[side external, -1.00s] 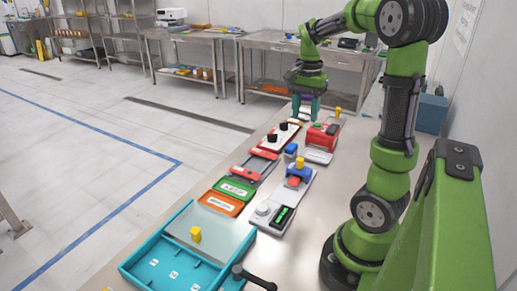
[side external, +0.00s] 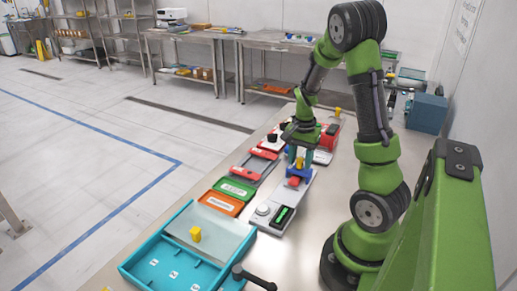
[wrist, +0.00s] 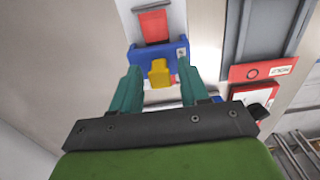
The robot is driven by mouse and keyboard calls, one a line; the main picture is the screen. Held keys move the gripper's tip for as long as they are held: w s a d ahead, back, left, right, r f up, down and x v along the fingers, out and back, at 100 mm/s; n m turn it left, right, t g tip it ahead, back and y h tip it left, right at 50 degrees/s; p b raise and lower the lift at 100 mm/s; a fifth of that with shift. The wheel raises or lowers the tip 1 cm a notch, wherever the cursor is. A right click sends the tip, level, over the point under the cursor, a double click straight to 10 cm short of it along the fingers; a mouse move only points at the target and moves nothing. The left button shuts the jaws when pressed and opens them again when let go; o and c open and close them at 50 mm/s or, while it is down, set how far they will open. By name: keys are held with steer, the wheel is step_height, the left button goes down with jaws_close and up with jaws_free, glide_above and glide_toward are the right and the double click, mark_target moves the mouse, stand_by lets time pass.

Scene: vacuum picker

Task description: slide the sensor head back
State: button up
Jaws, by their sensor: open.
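The likely sensor head is a blue block (side external: 300,173) with a yellow grip (side external: 299,163) on top and a red part at its front. It sits on a long pale base (side external: 284,212) that has a round dial and a dark green-lit display at its near end. The blue block (wrist: 142,58) and yellow grip (wrist: 160,73) also show in the wrist view. My gripper (side external: 300,154) is open over the head, teal fingers pointing down. In the wrist view its fingers (wrist: 160,84) lie on either side of the yellow grip, apart from it. Exact height is unclear.
A red-ended slide rail (side external: 257,165) and green (side external: 232,188) and orange (side external: 221,202) trays lie to the left. A teal tray (side external: 150,268) with a yellow-knobbed panel is in front. A red box (side external: 330,135) stands behind my gripper.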

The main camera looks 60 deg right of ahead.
steer(key=shift+c, duration=0.3)
jaws_close()
steer(key=a, duration=1.1)
steer(key=shift+a, duration=0.1)
steer(key=shift+o, duration=0.3)
jaws_free()
step_height(320, 180, up, 17)
